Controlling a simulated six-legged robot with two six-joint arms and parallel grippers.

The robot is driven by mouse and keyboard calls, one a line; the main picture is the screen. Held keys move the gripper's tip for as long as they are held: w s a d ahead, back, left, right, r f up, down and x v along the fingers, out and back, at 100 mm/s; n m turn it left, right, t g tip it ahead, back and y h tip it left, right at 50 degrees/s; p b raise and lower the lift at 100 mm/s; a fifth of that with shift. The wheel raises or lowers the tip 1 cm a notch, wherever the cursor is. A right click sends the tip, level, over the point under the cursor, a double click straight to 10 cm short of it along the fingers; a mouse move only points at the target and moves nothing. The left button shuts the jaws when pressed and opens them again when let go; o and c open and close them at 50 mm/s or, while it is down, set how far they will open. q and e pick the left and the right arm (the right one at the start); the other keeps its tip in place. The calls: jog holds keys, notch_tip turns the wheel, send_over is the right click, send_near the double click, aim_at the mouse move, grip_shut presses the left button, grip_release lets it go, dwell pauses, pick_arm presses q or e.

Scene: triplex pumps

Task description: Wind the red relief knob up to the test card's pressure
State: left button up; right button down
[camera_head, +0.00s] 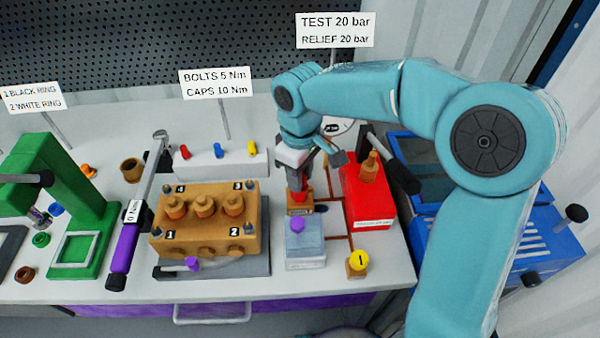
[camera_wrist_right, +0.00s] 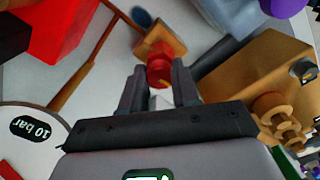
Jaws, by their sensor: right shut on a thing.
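The red relief knob (camera_head: 299,196) sits on a brass block (camera_head: 300,209) near the middle of the bench. It also shows in the right wrist view (camera_wrist_right: 159,66). My right gripper (camera_head: 297,182) reaches down from above and is shut on the knob; its two fingers (camera_wrist_right: 159,88) stand either side of it. The test card (camera_head: 335,30) reads TEST 20 bar, RELIEF 20 bar. A round white gauge (camera_head: 338,127) is partly hidden behind my right arm in the head view. In the wrist view its dark label (camera_wrist_right: 32,128) appears to read 10 bar, upside down. My left gripper is out of view.
A red box with a black lever (camera_head: 368,200) stands close right of the knob. The brass pump block (camera_head: 205,222) is to the left. A grey block with a purple knob (camera_head: 304,250) and a yellow-topped valve (camera_head: 357,263) are in front. Copper pipes cross the bench.

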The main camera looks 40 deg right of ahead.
jog(key=m, duration=0.5)
jog(key=shift+m, duration=0.3)
jog(key=m, duration=0.5)
jog(key=shift+b, duration=0.35)
jog(key=shift+m, duration=0.4)
jog(key=c, duration=0.8)
grip_release()
notch_tip(320, 180, up, 16)
jog(key=p, duration=0.2)
jog(key=shift+r+p, duration=0.15)
jog(key=shift+p, duration=0.15)
jog(key=shift+s+a, duration=0.1)
